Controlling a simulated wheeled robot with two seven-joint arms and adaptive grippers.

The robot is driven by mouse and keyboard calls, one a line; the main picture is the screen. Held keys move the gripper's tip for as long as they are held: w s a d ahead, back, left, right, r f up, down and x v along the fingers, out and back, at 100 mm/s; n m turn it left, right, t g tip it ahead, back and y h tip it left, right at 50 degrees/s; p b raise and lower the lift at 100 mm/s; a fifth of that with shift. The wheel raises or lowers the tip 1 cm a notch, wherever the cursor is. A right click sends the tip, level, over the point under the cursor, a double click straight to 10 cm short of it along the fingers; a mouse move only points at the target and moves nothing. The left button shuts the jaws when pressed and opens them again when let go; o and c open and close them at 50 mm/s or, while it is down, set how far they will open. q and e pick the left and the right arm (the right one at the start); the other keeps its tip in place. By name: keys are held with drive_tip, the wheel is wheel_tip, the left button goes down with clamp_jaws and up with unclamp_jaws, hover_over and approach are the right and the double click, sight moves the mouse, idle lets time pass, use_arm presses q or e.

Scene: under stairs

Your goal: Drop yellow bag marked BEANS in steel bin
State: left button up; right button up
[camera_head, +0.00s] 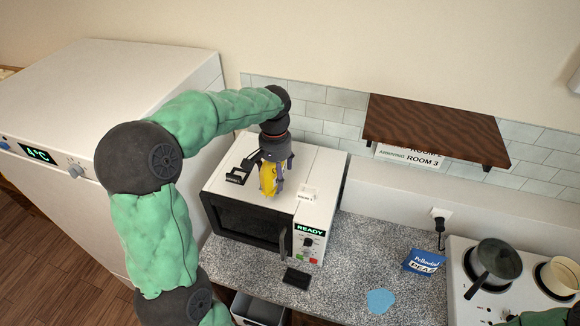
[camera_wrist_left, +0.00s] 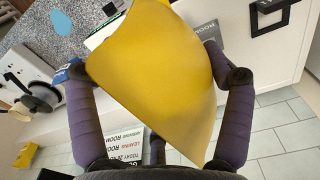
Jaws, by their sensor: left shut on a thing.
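My left gripper (camera_head: 272,178) is shut on a yellow bag (camera_head: 269,181) and holds it over the top of the white microwave. In the left wrist view the bag (camera_wrist_left: 160,60) fills the space between the purple fingers and hides much of what lies beyond. No BEANS lettering can be read on the side that shows. A grey bin (camera_head: 258,309), open at the top, stands low at the bottom edge of the head view, below the counter front; its lower part is cut off. Only a bit of my right arm shows at the bottom right.
The microwave (camera_head: 262,226) has a black bracket-like item (camera_head: 240,170) and a small card (camera_head: 307,194) on top. A brown shelf (camera_head: 436,128) juts from the wall. A blue PEAS bag (camera_head: 424,262) and a light-blue patch (camera_head: 381,300) lie on the speckled counter. A pan (camera_head: 497,259) sits on the hob.

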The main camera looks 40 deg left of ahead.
use_arm(q)
drive_tip(key=shift+w+a+f+p, duration=0.15)
drive_tip(key=shift+w+f+p, duration=0.05)
drive_tip(key=shift+w+p, duration=0.25)
drive_tip(key=w+f+p, duration=0.1)
drive_tip(key=w+f, duration=0.1)
drive_tip(key=w, duration=0.1)
drive_tip(key=w+a+f+p, duration=0.1)
drive_tip(key=w+f, duration=0.2)
drive_tip(key=w, duration=0.1)
drive_tip(key=w+a+f+p, duration=0.1)
drive_tip(key=w+f+p, duration=0.1)
drive_tip(key=w+f, duration=0.1)
drive_tip(key=shift+w+f, duration=0.2)
drive_tip(key=shift+w, duration=0.55)
drive_tip(key=shift+w+f+p, duration=0.15)
drive_tip(key=shift+f+p, duration=0.25)
drive_tip(key=shift+f, duration=0.2)
wheel_tip(320, 180, down, 2)
drive_tip(key=shift+w+f+p, duration=0.1)
drive_tip(key=shift+w+p, duration=0.05)
drive_tip(key=shift+p, duration=0.45)
drive_tip(key=shift+a+f, duration=0.1)
drive_tip(key=shift+f, duration=0.05)
use_arm(e)
wheel_tip(320, 180, up, 7)
drive_tip(key=shift+s, duration=0.3)
